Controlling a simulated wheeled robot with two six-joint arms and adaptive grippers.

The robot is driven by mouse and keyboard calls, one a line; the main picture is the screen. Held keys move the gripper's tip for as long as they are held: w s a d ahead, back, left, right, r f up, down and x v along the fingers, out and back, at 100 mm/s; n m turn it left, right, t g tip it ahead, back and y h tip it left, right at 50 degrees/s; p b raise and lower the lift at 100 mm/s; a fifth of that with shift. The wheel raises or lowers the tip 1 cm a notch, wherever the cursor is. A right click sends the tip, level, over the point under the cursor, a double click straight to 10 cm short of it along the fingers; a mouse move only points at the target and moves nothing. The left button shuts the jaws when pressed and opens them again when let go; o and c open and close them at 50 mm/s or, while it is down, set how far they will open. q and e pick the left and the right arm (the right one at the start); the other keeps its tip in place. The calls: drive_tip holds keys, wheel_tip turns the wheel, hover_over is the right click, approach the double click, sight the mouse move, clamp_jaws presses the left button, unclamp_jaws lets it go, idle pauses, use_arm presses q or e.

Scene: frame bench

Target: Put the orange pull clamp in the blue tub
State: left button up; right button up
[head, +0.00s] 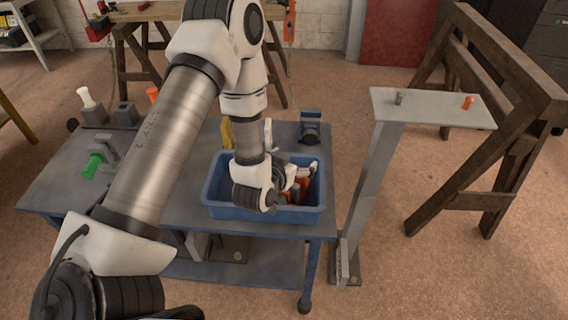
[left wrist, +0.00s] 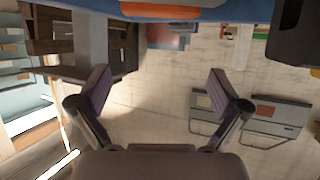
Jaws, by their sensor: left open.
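The blue tub (head: 265,214) stands on the front right of the grey bench. My left gripper (head: 290,180) is at the tub's opening, turned toward its right side, with its fingers partly hidden. An orange thing (head: 303,187), probably the orange pull clamp, shows inside the tub beside the fingers; its full shape is hidden. In the left wrist view my left gripper (left wrist: 160,88) has its fingers wide apart with nothing between them. An orange part (left wrist: 165,11) and the blue tub (left wrist: 225,11) show at the top edge there. My right gripper is out of view.
The grey bench (head: 185,200) also carries a green-handled clamp (head: 95,165), a white-handled one (head: 85,97), an orange handle (head: 153,94) and a blue device (head: 310,128). A grey post (head: 420,103) with a small orange piece (head: 467,102) stands to the right.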

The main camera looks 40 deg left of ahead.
use_arm(q)
drive_tip(key=v, duration=0.2)
drive_tip(key=shift+s, duration=0.45)
drive_tip(key=r+p+v, duration=0.1)
drive_tip(key=p+v, duration=0.6)
drive_tip(key=p, duration=0.1)
drive_tip(key=s+d+f+g, duration=0.1)
drive_tip(key=f, duration=0.1)
drive_tip(key=s+d+f+g, duration=0.1)
drive_tip(key=f, duration=0.2)
drive_tip(key=s+d+f+g+h, duration=0.1)
drive_tip(key=s+f, duration=0.1)
drive_tip(key=f, duration=0.1)
drive_tip(key=shift+m+g+b, duration=0.3)
drive_tip(key=shift+g+b, duration=0.05)
drive_tip(key=shift+g, duration=0.05)
drive_tip(key=s+d+f+g, duration=0.1)
drive_tip(key=s+f+g, duration=0.3)
drive_tip(key=s, duration=0.4)
drive_tip(key=s+d+f+g+h, duration=0.1)
drive_tip(key=s+d+f+g, duration=0.1)
drive_tip(key=s+f+g, duration=0.2)
drive_tip(key=s+g, duration=0.1)
drive_tip(key=s, duration=0.2)
drive_tip(key=shift+s+d+f+m, duration=0.3)
drive_tip(key=shift+s+f+m, duration=0.1)
